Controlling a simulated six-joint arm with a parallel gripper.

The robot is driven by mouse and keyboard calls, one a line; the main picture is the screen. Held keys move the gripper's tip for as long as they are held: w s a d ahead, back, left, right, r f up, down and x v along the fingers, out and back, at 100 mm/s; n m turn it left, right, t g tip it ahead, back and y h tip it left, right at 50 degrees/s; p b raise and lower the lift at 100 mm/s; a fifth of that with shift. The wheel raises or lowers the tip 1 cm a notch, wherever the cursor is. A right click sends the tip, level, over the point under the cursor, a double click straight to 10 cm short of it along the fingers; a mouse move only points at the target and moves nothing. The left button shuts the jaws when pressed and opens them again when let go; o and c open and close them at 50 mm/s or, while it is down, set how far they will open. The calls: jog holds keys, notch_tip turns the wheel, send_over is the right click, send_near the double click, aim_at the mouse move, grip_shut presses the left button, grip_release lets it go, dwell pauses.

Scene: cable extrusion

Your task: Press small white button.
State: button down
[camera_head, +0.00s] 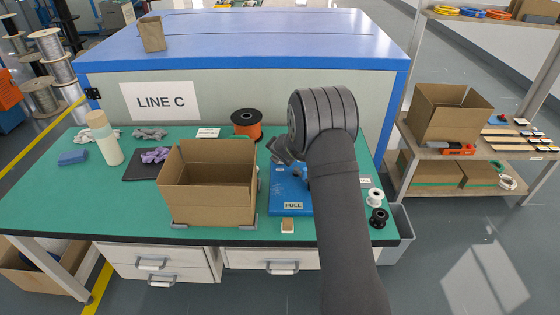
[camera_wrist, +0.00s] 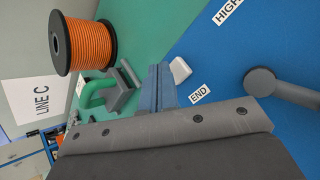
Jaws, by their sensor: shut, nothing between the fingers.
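The small white button (camera_wrist: 180,70) shows in the wrist view on a blue panel (camera_wrist: 235,60), beside a label reading END. My gripper (camera_wrist: 160,67) is shut and empty, with its fingertips just left of the button in the picture. I cannot tell whether they touch it. In the head view the blue panel (camera_head: 291,195) lies on the green table, with a FULL label at its front. My gripper (camera_head: 284,150) is over the panel's back part there, and my arm hides part of the panel. I cannot make out the button in the head view.
A grey round-ended knob (camera_wrist: 262,82) stands on the panel right of the button. An orange spool (camera_head: 246,123) is at the back. An open cardboard box (camera_head: 208,200) stands left of the panel. White (camera_head: 375,196) and black (camera_head: 379,217) spools are at the right.

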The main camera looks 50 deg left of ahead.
jog(key=shift+f, duration=0.15)
dwell(0.3)
jog(key=shift+f, duration=0.3)
jog(key=shift+f, duration=0.5)
dwell(0.6)
jog(key=shift+r, duration=0.9)
jog(key=shift+r, duration=0.1)
jog(key=shift+r, duration=2.45)
jog(key=shift+r, duration=1.9)
